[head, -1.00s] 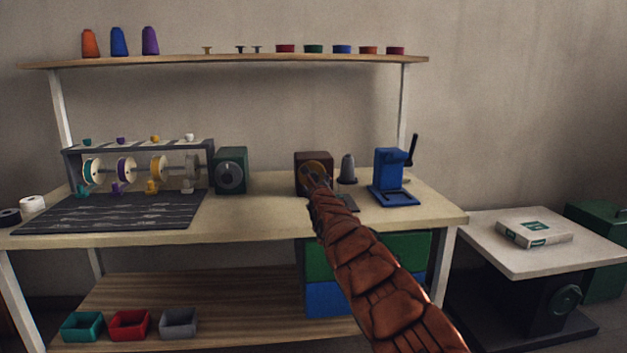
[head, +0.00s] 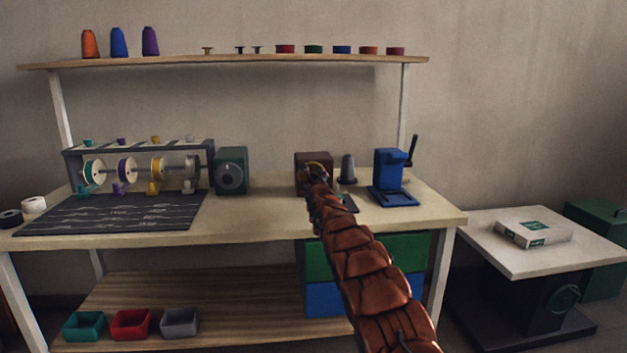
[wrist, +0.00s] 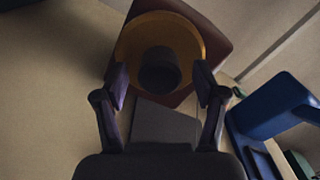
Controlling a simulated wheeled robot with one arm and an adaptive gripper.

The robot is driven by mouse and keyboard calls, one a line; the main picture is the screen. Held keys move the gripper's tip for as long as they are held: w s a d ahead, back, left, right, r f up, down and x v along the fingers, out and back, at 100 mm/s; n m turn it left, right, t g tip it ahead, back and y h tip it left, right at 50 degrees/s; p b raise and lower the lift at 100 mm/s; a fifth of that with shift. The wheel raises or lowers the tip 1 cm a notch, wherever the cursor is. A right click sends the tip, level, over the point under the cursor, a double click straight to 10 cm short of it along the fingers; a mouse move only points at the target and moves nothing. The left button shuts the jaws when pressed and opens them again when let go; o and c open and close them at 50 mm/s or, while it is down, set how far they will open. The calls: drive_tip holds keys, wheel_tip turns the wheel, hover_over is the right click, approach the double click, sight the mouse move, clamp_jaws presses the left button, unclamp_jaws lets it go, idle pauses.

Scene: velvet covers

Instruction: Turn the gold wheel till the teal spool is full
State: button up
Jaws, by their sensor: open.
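The gold wheel (head: 318,168) is on the front of a dark brown box (head: 303,160) on the bench. In the wrist view the gold wheel (wrist: 128,50) has a dark round knob (wrist: 160,72) at its middle. My gripper (wrist: 160,84) is open, with one finger on each side of the knob and gaps between. Whether a fingertip touches the wheel's lower rim, I cannot tell. In the head view my gripper (head: 318,181) covers the wheel's lower part. The teal spool (head: 93,172) has pale flanges and sits leftmost on the rack; its fill is too small to judge.
Purple (head: 126,170) and yellow (head: 158,168) spools share the rack. A green box with a grey dial (head: 230,177) stands right of it. A grey cone (head: 348,169) and a blue press (head: 390,177) stand right of the wheel. The bench between dial and wheel is clear.

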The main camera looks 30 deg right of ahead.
drive_tip(key=shift+w+d+f, duration=0.1)
drive_tip(key=shift+w, duration=0.1)
idle(0.3)
drive_tip(key=c, duration=1.1)
